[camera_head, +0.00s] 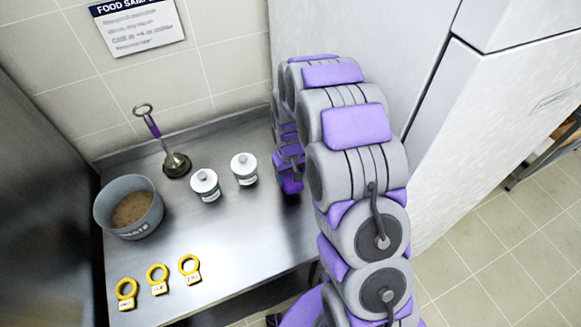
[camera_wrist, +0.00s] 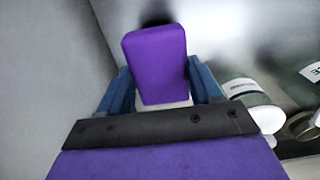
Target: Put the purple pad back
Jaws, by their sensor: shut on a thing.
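The purple pad (camera_wrist: 155,62), a block with rounded edges, is between the two blue fingers of my gripper (camera_wrist: 160,88) in the wrist view. My gripper is shut on it. A small dark patch shows just beyond the pad's far end, against a pale surface; I cannot tell whether the pad touches that surface. In the head view my arm hangs over the right end of the steel counter (camera_head: 225,235), and I cannot make out the pad or the fingers there.
Two white-lidded jars (camera_head: 205,185) (camera_head: 244,169) stand left of my arm. Further left are a purple-handled tool (camera_head: 152,125) on a round base and a grey waste bin (camera_head: 128,207). Several yellow ring tags (camera_head: 158,279) lie at the front. A white cabinet (camera_head: 490,130) stands right.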

